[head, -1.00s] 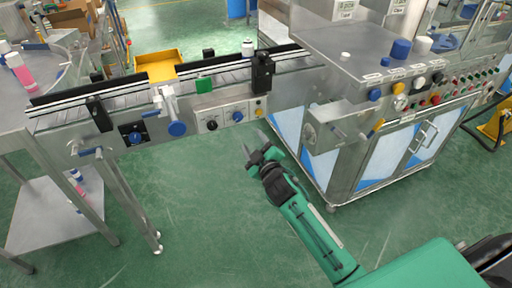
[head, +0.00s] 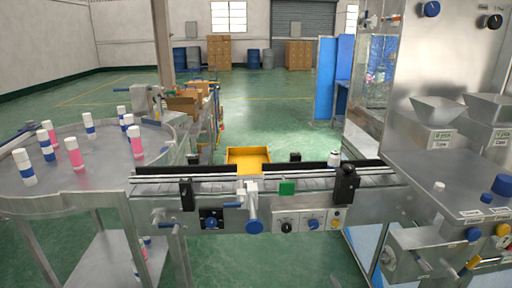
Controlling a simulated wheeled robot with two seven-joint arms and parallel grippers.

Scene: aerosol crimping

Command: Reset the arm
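Neither of my grippers nor my arms shows in the head view now. The conveyor (head: 220,187) runs across the middle, from the round table at the left to the steel machine at the right. A white-capped can (head: 334,159) stands at the conveyor's right part, partly hidden behind a black block. A small white piece (head: 439,186) sits on the machine's steel top.
A round steel table (head: 95,185) at the left bears several pink and blue cans. The steel machine (head: 445,150) fills the right, with two hoppers (head: 438,110). A yellow tray (head: 248,155) lies behind the conveyor. Green floor is open beyond.

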